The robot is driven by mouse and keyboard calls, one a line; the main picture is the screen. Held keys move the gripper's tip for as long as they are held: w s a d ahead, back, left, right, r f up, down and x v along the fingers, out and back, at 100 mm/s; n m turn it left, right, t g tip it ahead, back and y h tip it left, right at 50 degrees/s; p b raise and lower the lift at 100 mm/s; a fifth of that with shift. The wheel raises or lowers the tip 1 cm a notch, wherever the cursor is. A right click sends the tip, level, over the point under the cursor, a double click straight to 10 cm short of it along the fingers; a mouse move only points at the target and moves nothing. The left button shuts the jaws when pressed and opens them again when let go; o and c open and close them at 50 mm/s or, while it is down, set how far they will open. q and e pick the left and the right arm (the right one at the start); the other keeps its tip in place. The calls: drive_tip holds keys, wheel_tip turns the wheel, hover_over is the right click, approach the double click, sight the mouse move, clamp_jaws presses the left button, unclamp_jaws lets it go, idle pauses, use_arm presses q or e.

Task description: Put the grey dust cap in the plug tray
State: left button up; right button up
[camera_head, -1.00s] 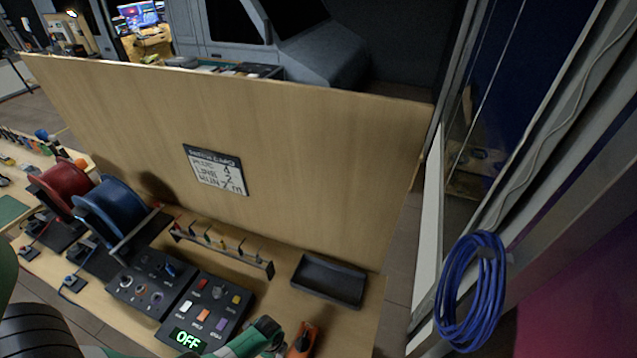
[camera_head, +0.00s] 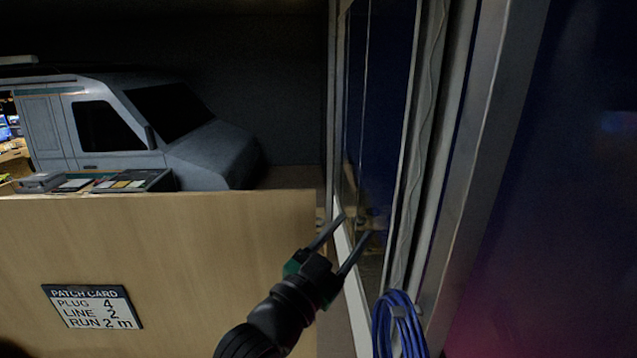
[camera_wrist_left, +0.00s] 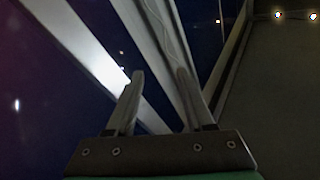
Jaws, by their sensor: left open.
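Neither the grey dust cap nor the plug tray shows in the views now. My left gripper (camera_head: 356,226) is raised beside the right end of the wooden panel, in front of the metal window frame. Its two fingers are apart with nothing between them. The left wrist view also shows the open, empty fingers (camera_wrist_left: 160,76), with dark window panes and pale frame bars beyond. My right gripper is not in view.
The wooden panel (camera_head: 200,250) carries a patch card (camera_head: 92,307). Behind it are a grey van model (camera_head: 130,130) and some boxes (camera_head: 130,180). A blue cable coil (camera_head: 398,325) hangs by the metal frame (camera_head: 480,150), close to my left arm on its right.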

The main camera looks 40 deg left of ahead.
use_arm(q)
drive_tip(key=s+d+r+n+t+h, duration=0.1)
drive_tip(key=s+d+r+t+h, duration=0.1)
drive_tip(key=s+r, duration=0.6)
drive_tip(key=s+d+r+n+t+h, duration=0.1)
drive_tip(key=s+d+r+t, duration=0.4)
drive_tip(key=s+r, duration=0.3)
wheel_tip(320, 180, up, 5)
drive_tip(key=shift+d+f+h, duration=0.2)
drive_tip(key=shift+d+h, duration=0.15)
drive_tip(key=shift+h, duration=0.05)
drive_tip(key=shift+o, duration=0.6)
